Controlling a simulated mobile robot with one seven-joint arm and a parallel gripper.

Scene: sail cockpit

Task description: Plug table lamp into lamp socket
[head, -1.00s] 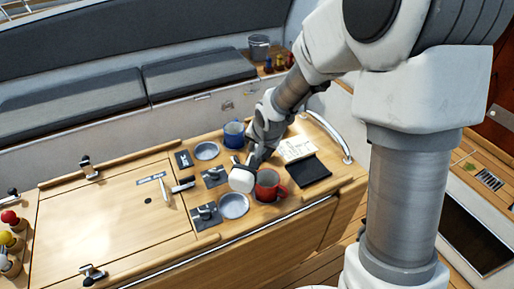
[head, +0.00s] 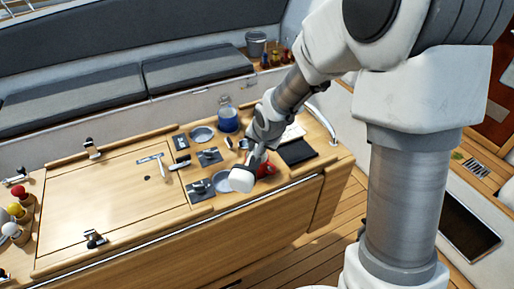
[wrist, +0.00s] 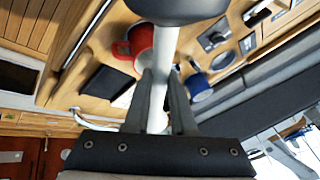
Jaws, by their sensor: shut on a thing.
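The table lamp (head: 241,180) is held by my gripper (head: 257,155) above the front of the wooden table, with its rounded white end showing in the head view. In the wrist view, the two fingers (wrist: 160,78) are shut on the lamp's white stem (wrist: 158,112), with a wide dark round end (wrist: 178,8) beyond them. The lamp hangs close to a red mug (head: 265,170), which it and my gripper partly hide. I cannot pick out the lamp socket with certainty; part of the table is hidden behind my arm.
A blue mug (head: 228,123) and metal dishes (head: 202,134) stand on the table (head: 110,205). Dark plates with latches (head: 208,156) lie beside them. A black pad (head: 297,152) lies at right, near a metal rail (head: 323,122). The table's left part is mostly clear.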

